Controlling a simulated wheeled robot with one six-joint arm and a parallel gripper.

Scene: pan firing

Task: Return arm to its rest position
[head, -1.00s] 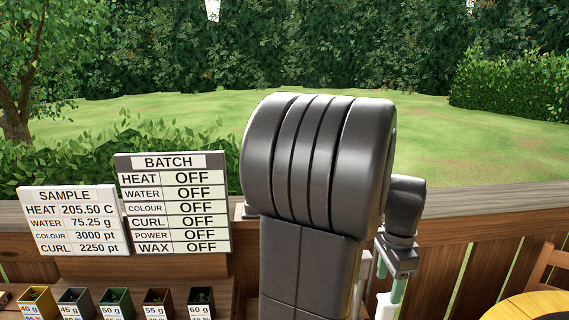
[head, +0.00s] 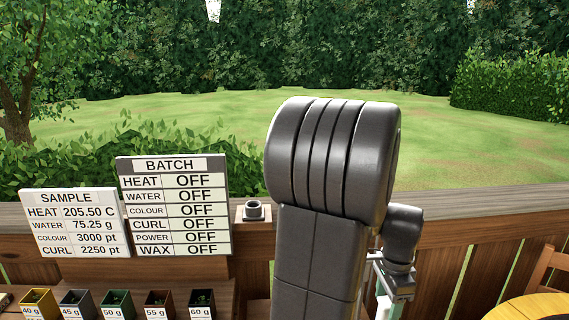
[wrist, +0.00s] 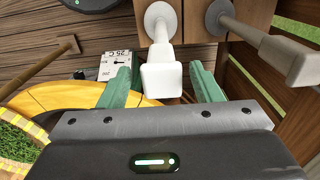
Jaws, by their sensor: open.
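My arm's dark grey links (head: 335,160) fill the middle of the head view. My gripper, at the lower right behind the arm, is mostly hidden there. In the wrist view my gripper (wrist: 160,72) has its two green fingers spread wide apart. A white block-ended lever (wrist: 162,78) shows between the fingers in the picture. Whether it lies between them in depth I cannot tell, but the fingers show gaps on both sides of it.
A second pale lever (wrist: 275,50) is at the upper right of the wrist view. A yellow round table (head: 525,308) is at the right. Sample (head: 75,222) and batch (head: 175,205) boards and several small boxes (head: 117,303) are at the left. A small grey socket (head: 254,211) sits on the rail.

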